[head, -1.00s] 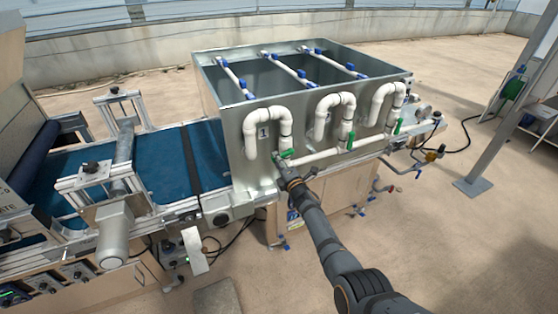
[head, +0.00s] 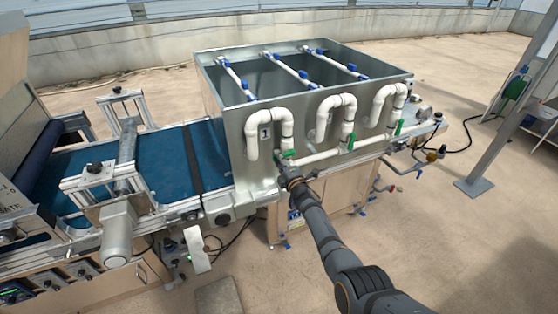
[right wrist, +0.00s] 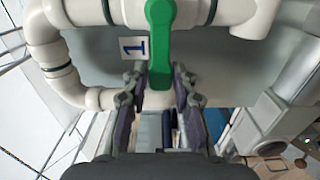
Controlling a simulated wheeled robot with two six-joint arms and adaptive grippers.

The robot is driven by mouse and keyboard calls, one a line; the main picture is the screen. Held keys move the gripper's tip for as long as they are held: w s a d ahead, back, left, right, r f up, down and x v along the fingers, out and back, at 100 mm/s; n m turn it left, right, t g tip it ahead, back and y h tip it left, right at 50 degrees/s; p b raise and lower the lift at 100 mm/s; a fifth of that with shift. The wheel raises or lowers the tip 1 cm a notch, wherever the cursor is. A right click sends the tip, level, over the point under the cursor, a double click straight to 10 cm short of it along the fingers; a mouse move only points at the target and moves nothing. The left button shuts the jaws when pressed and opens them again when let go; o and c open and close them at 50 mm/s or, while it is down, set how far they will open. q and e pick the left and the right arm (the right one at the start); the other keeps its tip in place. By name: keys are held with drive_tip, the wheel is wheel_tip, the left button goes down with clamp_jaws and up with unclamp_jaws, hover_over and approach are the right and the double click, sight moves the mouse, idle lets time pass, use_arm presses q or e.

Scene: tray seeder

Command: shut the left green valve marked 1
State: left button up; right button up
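The green valve marked 1 (head: 288,153) is on the white pipe at the left front of the metal tank. In the right wrist view its green handle (right wrist: 158,45) points down from the pipe, beside the label "1" (right wrist: 133,47). My right gripper (head: 281,165) is at this valve and partly hides it in the head view. In the right wrist view the fingers of the right gripper (right wrist: 160,82) are open, one on each side of the handle's lower end. I cannot tell whether they touch it. My left gripper is not in view.
Two more green valves, a middle one (head: 350,141) and a right one (head: 398,128), sit along the same pipe. White looped pipes (head: 250,135) stand close around the valve. A blue conveyor belt (head: 160,160) is to the left. The floor at front right is clear.

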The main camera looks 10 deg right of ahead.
drive_tip(key=o, duration=0.3)
drive_tip(key=v, duration=1.2)
drive_tip(key=shift+r, duration=0.1)
